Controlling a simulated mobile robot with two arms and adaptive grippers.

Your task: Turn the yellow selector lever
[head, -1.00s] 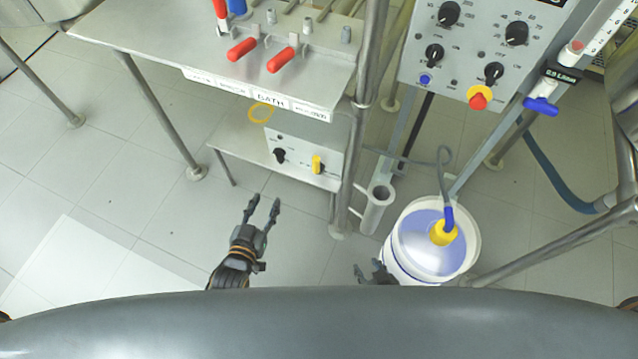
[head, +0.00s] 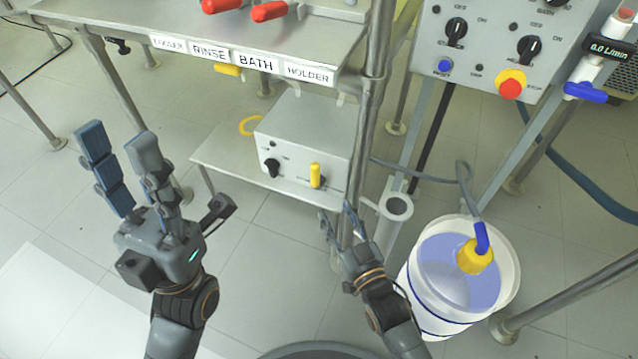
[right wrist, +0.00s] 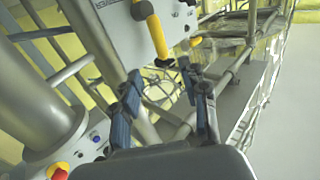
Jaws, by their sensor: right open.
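The yellow selector lever (head: 316,175) stands upright on the front of a grey control box (head: 292,145) on the low shelf. It also shows in the right wrist view (right wrist: 158,38), ahead of the fingers. My right gripper (head: 339,214) is open and empty, below and slightly right of the lever in the head view, apart from it. Its two blue-grey fingers (right wrist: 161,90) stand apart in the right wrist view. My left gripper (head: 124,180) is open and empty, far left of the box and nearer the camera.
A steel post (head: 367,110) rises just right of the control box. A black knob (head: 271,168) sits left of the lever. A white bucket (head: 425,300) stands at the right. The labelled bench (head: 130,25) overhangs the shelf (head: 222,160).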

